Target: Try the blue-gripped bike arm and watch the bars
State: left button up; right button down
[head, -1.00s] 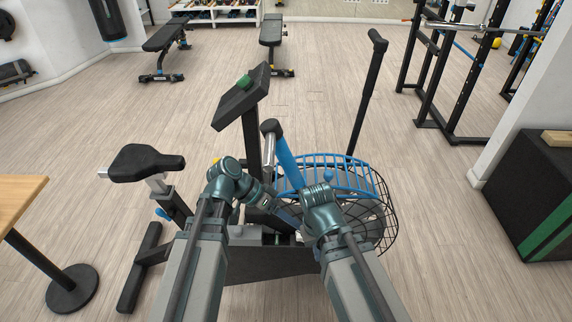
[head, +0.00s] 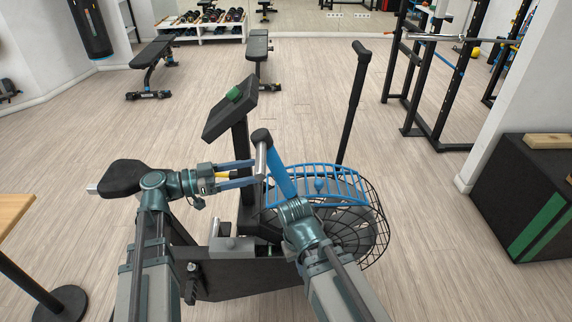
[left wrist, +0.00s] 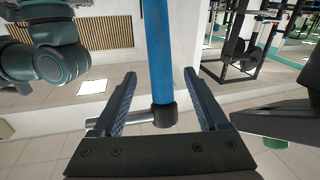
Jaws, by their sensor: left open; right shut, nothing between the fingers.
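The exercise bike's blue-gripped arm (head: 281,174) leans up and left beside the console, with a black cap (head: 262,136) at its top end. My left gripper (head: 258,172) is open at its upper part. In the left wrist view the blue arm (left wrist: 158,45) lies between the two open fingers in the picture, not visibly touching either, with a black collar and a metal peg at its end. My right gripper (head: 292,207) is shut and empty by the arm's lower part; its fingertips are largely hidden. The bike's bars include a second, black-gripped arm (head: 352,105) standing upright at the right.
The bike's seat (head: 122,178) is at the left, its console (head: 230,112) in the middle, its caged fan (head: 375,225) at the right. A wooden table (head: 12,212) stands at the left edge. A black box (head: 525,200) stands right.

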pick_arm(q)
jog(key=x, duration=1)
jog(key=shift+d, duration=0.2)
grip_shut()
dwell(1.1)
